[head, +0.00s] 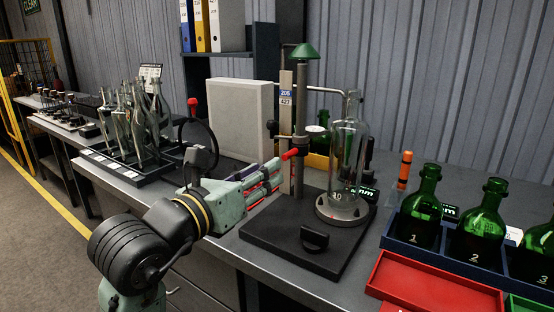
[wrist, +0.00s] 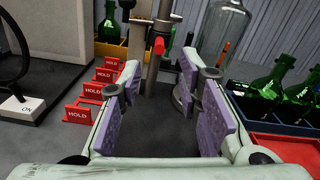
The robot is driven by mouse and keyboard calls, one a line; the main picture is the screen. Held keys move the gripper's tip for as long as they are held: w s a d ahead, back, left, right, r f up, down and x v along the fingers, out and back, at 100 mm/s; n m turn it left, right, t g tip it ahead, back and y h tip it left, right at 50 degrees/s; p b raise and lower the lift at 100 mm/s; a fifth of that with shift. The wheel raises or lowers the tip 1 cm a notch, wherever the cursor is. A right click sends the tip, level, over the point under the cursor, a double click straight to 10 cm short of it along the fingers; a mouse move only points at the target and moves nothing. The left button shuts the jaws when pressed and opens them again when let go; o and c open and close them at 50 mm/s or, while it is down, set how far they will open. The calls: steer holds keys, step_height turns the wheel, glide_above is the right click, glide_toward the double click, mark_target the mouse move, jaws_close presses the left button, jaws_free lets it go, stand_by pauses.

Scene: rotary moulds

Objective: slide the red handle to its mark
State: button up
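The red handle (head: 290,154) sticks out of the clamp on an upright metal post (head: 300,100) with a green cap. It also shows in the wrist view (wrist: 158,46), just beyond and between my fingers. My gripper (head: 274,175) is at the left of the post with its fingers pointing toward it. In the wrist view my gripper (wrist: 160,82) is open, with nothing between the purple pads. A flat scale strip (head: 286,130) stands beside the post and carries a label (head: 286,97). I cannot make out a clear target mark.
A glass bell jar (head: 348,150) stands on the black base (head: 270,242) right of the post. Green bottles (head: 479,220) in a blue crate and a red tray (head: 430,285) lie further right. Red HOLD signs (wrist: 78,115) stand left of my fingers. A bottle rack (head: 130,165) is far left.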

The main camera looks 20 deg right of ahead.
mark_target(283, 158)
steer(key=p+x, duration=0.2)
steer(key=x, duration=0.7)
steer(key=shift+r+p, duration=0.1)
steer(key=shift+p, duration=0.25)
steer(key=shift+w+d, duration=0.45)
steer(key=shift+d, duration=0.05)
steer(key=shift+c, duration=0.2)
jaws_close()
